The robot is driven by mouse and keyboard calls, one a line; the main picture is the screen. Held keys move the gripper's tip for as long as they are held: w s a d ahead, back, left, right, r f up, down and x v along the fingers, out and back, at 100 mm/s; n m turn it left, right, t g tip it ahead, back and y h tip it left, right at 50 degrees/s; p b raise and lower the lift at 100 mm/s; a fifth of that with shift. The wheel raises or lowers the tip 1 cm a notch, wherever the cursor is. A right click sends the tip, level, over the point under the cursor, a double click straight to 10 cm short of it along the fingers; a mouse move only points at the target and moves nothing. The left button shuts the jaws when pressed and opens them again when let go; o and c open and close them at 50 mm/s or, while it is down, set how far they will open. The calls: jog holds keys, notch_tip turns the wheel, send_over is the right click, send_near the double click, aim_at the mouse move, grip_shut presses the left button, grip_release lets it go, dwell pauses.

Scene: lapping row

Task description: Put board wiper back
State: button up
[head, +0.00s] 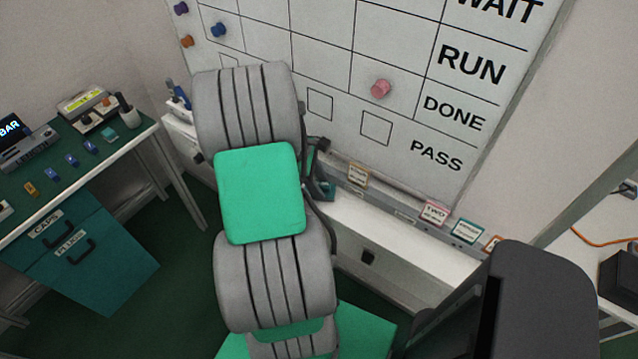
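The whiteboard (400,60) fills the upper middle, with a grid and the words WAIT, RUN, DONE and PASS. A grey ledge (400,214) runs along its lower edge. My grey arm with a green pad crosses the middle and hides part of the board and ledge. Dark parts of what looks like my gripper (318,172) show just right of the arm, near the ledge. Its fingers are mostly hidden. A small teal patch (327,190) shows beside them; I cannot tell if it is the board wiper. No wiper is clearly visible elsewhere.
Small labelled cards (433,212) sit along the ledge. A white cabinet (400,254) stands below it. A green-topped bench (95,160) with devices and teal drawers (85,255) is at left. A white table (590,270) with a black box is at right. A pink magnet (380,89) is on the board.

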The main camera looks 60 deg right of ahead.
jog(key=shift+o, duration=0.7)
jog(key=v, duration=1.2)
jog(key=w+a+r+t+h, duration=0.1)
jog(key=w+a+r+t, duration=0.2)
jog(key=w+a, duration=0.65)
jog(key=w+a+r+m+t+y, duration=0.1)
jog(key=a+t, duration=0.1)
jog(key=a, duration=1.1)
jog(key=w+a+r+m+t+y, duration=0.1)
jog(key=a+m+t, duration=0.1)
jog(key=a, duration=1.2)
jog(key=shift+r+t+p, duration=0.25)
jog(key=shift+t+p, duration=0.05)
jog(key=shift+p, duration=0.05)
